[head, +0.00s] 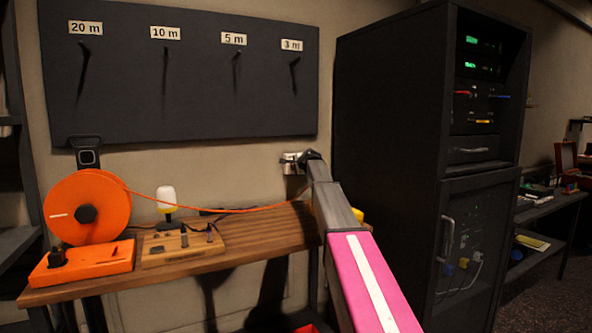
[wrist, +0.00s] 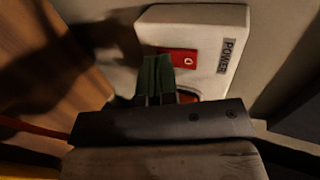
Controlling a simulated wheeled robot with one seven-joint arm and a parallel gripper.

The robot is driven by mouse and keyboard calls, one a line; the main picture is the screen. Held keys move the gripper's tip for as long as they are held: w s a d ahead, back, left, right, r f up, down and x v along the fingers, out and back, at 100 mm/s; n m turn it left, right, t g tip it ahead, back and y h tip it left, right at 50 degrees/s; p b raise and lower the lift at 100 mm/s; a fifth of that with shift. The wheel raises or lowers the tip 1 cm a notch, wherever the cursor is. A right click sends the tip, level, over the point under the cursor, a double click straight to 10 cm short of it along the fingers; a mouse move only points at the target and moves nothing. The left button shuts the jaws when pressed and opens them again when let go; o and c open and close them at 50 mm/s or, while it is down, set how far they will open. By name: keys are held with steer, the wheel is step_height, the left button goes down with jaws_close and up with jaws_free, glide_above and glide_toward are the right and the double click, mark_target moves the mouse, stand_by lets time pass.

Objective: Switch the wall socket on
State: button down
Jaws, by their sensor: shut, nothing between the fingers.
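The wall socket (head: 289,158) is a pale box on the wall above the right end of the wooden desk, partly hidden by my gripper in the head view. In the wrist view the socket (wrist: 205,22) has a POWER label (wrist: 227,56) and a red switch (wrist: 188,60) with a white O mark. My gripper (wrist: 158,77) is shut and empty. Its dark green fingertips overlap the left part of the red switch; I cannot tell whether they touch it. Below the switch, something orange (wrist: 189,98) shows partly behind the gripper. The gripper (head: 303,160) also shows at the socket in the head view.
An orange reel (head: 88,190) stands on the wooden desk (head: 265,238), and its orange cable (head: 225,209) runs right until my arm hides it. A small wooden board (head: 180,246) and a yellow-white lamp (head: 166,197) are nearby. A tall black rack (head: 395,130) stands close on the right.

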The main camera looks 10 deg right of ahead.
steer(key=shift+w, duration=0.2)
steer(key=shift+w+r, duration=0.1)
steer(key=shift+r, duration=0.8)
steer(key=f+v, duration=0.1)
steer(key=v, duration=1.3)
steer(key=shift+s+f, duration=0.25)
